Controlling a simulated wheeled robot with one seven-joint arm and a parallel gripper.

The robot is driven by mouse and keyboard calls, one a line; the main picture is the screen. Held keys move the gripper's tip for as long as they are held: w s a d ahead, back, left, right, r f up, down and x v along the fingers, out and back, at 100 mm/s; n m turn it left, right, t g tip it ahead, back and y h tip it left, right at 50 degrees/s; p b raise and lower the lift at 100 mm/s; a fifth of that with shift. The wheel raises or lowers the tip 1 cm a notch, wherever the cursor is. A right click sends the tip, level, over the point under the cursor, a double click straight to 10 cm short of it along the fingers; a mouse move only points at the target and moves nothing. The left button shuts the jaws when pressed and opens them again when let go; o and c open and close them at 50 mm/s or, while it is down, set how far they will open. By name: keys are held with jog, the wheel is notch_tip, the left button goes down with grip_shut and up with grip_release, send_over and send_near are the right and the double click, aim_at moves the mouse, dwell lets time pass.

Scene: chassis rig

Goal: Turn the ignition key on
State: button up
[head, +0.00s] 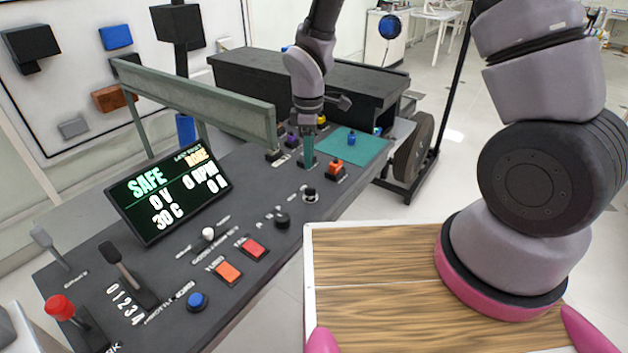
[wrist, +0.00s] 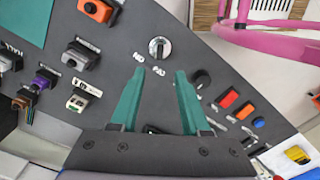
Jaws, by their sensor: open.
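A round switch with a pale ring and a dark raised grip, which looks like the ignition key (wrist: 159,47), stands on the dark console. In the head view this ignition key (head: 310,194) is on the console's right part, near its edge. My gripper (wrist: 160,72) is open and empty, with green fingers spread apart. In the wrist view the key lies just beyond the fingertips, between their lines, and they appear not to touch it. In the head view my gripper (head: 306,163) points down above the console, behind the key. Small labels beside the key are too small to read surely.
An orange connector (head: 336,167) stands close beside my gripper. A black knob (head: 282,220), orange button (head: 229,272) and red button (head: 255,248) lie nearer. The display (head: 168,191) reads SAFE. A grey-green rail (head: 200,100) stands behind. A wood-topped surface (head: 370,270) is at right.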

aim_at(310, 188)
notch_tip(310, 188, down, 10)
dwell(0.4)
grip_shut()
